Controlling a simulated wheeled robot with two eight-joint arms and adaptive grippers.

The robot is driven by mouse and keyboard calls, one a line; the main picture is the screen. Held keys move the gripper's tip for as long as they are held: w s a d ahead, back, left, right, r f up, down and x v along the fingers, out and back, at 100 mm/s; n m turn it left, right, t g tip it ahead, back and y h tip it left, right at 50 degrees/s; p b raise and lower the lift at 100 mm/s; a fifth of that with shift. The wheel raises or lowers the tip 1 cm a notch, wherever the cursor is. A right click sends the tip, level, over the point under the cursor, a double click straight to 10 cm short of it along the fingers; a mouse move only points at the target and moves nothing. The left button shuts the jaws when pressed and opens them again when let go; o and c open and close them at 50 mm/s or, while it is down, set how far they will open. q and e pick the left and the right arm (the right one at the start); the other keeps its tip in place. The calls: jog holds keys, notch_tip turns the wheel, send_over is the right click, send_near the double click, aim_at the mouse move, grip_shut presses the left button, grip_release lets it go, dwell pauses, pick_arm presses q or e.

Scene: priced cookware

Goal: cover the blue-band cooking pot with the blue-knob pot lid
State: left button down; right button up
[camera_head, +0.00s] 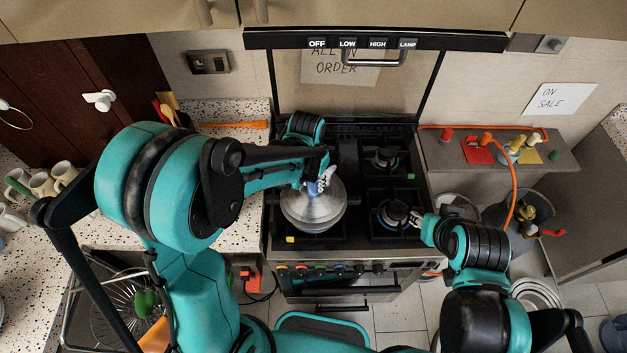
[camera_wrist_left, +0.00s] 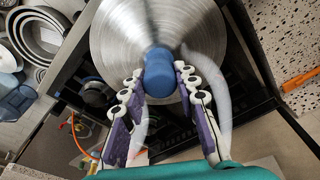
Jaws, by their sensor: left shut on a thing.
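The blue-knob pot lid (camera_head: 313,212) is a round brushed-metal disc over the front left burner of the stove. Its blue knob (camera_wrist_left: 160,72) sits between the fingertips of my left gripper (camera_wrist_left: 160,85), which is shut on it. In the head view my left gripper (camera_head: 322,183) comes down on the lid from above. The blue-band cooking pot is mostly hidden under the lid; dark handle-like parts show at its sides. I cannot tell whether the lid rests on the rim. My right gripper (camera_head: 420,219) is beside the front right burner; its opening is unclear.
The stove (camera_head: 345,252) has bare burners at back right (camera_head: 385,158) and front right (camera_head: 395,213). An orange spatula (camera_head: 235,125) lies on the left speckled counter. The right counter (camera_head: 440,155) holds small colourful items. Metal pans (camera_head: 460,205) and a dark bin (camera_head: 500,215) stand right of the stove.

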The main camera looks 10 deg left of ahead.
pick_arm(q)
jog(key=shift+f+b, duration=0.9)
jog(key=shift+f, duration=0.1)
jog(key=shift+f+b, duration=0.1)
jog(key=shift+b, duration=0.2)
dwell(0.9)
jog(key=shift+f, duration=0.25)
jog(key=shift+c, duration=2.1)
grip_release()
jog(key=shift+r, duration=0.15)
jog(key=r, duration=0.4)
jog(key=s+r, duration=0.1)
jog(key=r, duration=0.6)
jog(key=shift+s+a+r, duration=0.2)
jog(key=shift+a+r, duration=0.05)
jog(key=shift+r, duration=0.1)
